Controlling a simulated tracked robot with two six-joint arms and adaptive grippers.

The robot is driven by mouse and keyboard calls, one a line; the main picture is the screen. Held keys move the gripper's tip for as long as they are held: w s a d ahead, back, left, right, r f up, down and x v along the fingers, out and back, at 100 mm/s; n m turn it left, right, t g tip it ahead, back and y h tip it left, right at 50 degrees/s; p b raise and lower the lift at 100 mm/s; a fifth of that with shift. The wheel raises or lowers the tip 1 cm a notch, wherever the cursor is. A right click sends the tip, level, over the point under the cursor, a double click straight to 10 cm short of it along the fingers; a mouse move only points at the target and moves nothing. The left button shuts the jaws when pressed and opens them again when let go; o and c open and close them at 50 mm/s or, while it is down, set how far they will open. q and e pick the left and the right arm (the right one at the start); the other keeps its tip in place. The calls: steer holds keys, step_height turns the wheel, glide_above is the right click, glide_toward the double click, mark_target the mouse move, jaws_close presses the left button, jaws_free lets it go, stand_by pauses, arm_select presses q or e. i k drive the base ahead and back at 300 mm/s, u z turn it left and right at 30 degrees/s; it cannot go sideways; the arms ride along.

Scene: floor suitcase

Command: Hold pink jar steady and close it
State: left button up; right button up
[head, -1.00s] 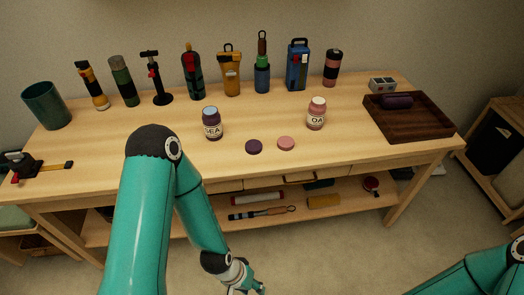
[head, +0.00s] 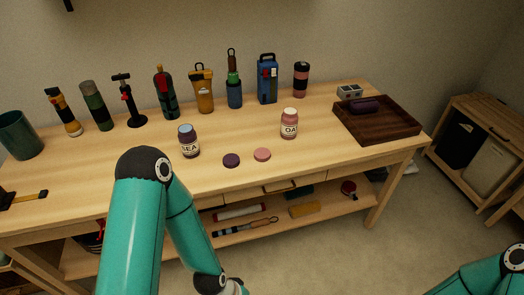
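The pink jar (head: 289,124) stands upright on the workbench, right of the middle, with a pale top and a label reading "OA". A pink lid (head: 262,155) lies flat on the bench in front of it and to its left. A dark purple lid (head: 231,160) lies beside the pink one. A purple jar (head: 189,141) with a bluish top and a "SEA" label stands further left. My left arm reaches in at the lower left, and its gripper is below the picture. My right arm shows at the lower right corner, and its gripper is out of view. Neither arm touches a jar.
A dark wooden tray (head: 376,122) holding a purple roll lies at the right end of the workbench (head: 120,180). Several flasks and tools line the back edge, with a green cup (head: 18,136) at the far left. The bench is clear around the jars and lids.

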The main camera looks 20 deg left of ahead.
mark_target(290, 117)
steer(key=i, duration=0.9)
steer(key=u, duration=0.05)
